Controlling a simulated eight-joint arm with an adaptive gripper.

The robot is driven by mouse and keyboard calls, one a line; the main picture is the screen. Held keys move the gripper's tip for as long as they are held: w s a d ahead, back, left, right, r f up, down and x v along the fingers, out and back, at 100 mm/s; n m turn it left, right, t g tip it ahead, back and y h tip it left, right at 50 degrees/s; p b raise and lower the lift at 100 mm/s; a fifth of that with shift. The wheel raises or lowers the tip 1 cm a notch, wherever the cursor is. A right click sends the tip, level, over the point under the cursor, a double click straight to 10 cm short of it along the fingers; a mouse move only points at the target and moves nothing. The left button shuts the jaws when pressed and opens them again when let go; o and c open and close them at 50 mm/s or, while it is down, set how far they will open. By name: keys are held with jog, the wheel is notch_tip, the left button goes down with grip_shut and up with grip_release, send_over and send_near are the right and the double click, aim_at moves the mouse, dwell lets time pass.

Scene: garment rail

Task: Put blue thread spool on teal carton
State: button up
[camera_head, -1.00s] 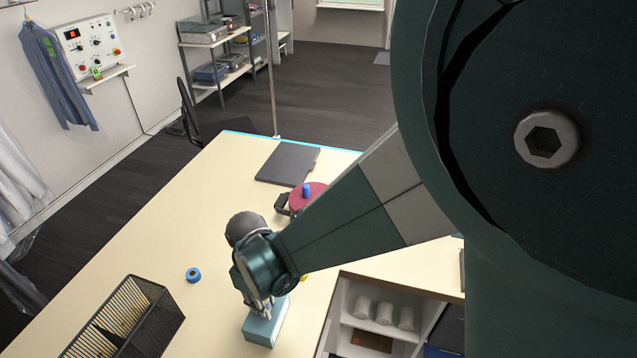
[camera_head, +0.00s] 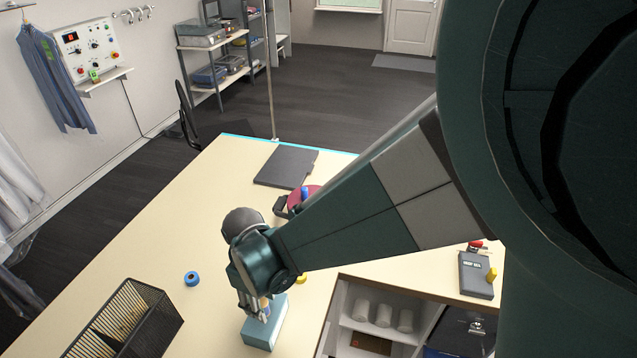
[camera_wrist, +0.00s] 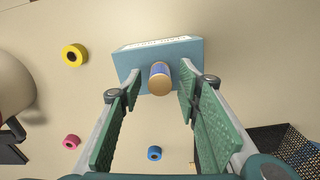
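The blue thread spool (camera_wrist: 160,76), with a tan wooden end, stands on the top of the teal carton (camera_wrist: 188,52) in the wrist view. My gripper (camera_wrist: 158,88) is open, with one green-padded finger on each side of the spool and a visible gap on both sides. In the head view, the teal carton (camera_head: 262,336) sits on the table near the front, and the spool (camera_head: 265,309) shows on its top. My gripper (camera_head: 254,300) is just above the carton there, partly hiding the spool.
A blue ring roll (camera_head: 192,279) lies left of the carton, and a black mesh basket (camera_head: 125,320) stands further left. A yellow roll (camera_wrist: 74,55) and a pink roll (camera_wrist: 71,142) lie on the table. A dark flat folder (camera_head: 287,166) lies at the back.

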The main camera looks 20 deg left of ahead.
aim_at(264, 302)
notch_tip(264, 302, up, 10)
dwell(0.6)
dwell(0.6)
jog(key=w+d+r+m+t+y, duration=0.1)
jog(key=w+d+r+m, duration=0.35)
jog(key=d, duration=0.75)
jog(key=w+d+r+m+t, duration=0.25)
jog(key=w+d+r, duration=0.2)
jog(key=d, duration=0.75)
jog(key=s+d+r+m+t, duration=0.1)
jog(key=d+m, duration=0.2)
jog(key=d, duration=0.5)
jog(key=s+d+r+m+t, duration=0.1)
jog(key=s+d+m, duration=0.1)
jog(key=d, duration=0.7)
jog(key=s+d+r+m+t+h, duration=0.1)
jog(key=d+m, duration=0.3)
jog(key=d, duration=0.5)
jog(key=shift+s+d+r+t, duration=0.25)
jog(key=shift+s+r+t, duration=0.15)
jog(key=shift+s, duration=0.35)
